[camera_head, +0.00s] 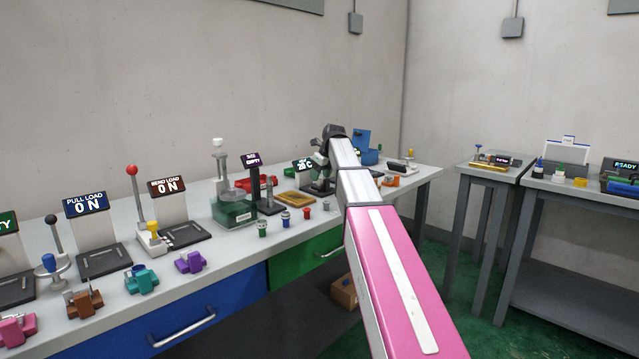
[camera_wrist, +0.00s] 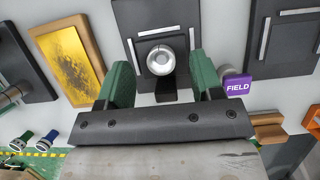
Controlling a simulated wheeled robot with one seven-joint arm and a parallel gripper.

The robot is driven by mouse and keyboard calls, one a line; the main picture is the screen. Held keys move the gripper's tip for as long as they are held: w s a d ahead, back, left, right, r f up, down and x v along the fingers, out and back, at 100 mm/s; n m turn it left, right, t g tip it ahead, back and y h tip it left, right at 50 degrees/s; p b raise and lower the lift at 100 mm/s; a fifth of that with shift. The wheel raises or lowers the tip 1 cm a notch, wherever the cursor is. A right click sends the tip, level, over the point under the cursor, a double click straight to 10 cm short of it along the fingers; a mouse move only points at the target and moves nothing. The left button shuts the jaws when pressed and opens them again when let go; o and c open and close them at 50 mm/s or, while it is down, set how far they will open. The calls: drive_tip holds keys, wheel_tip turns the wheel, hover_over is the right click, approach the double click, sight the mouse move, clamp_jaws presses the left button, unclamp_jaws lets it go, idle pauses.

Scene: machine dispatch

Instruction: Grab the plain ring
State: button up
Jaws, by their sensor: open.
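A round silver piece (camera_wrist: 161,60) stands on a dark fixture plate (camera_wrist: 158,14) in the wrist view. It looks like a ring or cap seen from above; I cannot tell whether it is the plain ring. My gripper (camera_wrist: 160,72) is open, its two green fingers on either side of the silver piece, with gaps at both sides. In the head view my gripper is over the far part of the long bench, mostly hidden by my arm, and the silver piece cannot be made out there.
A purple part marked FIELD (camera_wrist: 236,84) sits close to the right finger. A gold plate in a wooden frame (camera_wrist: 70,62) lies to the left. Other dark fixtures flank the silver piece. The long bench (camera_head: 235,262) carries several stands and small parts.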

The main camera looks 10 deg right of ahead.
drive_tip(key=shift+w+a+f, duration=0.1)
drive_tip(key=shift+w+f, duration=0.15)
drive_tip(key=shift+f, duration=0.45)
drive_tip(key=c, duration=1)
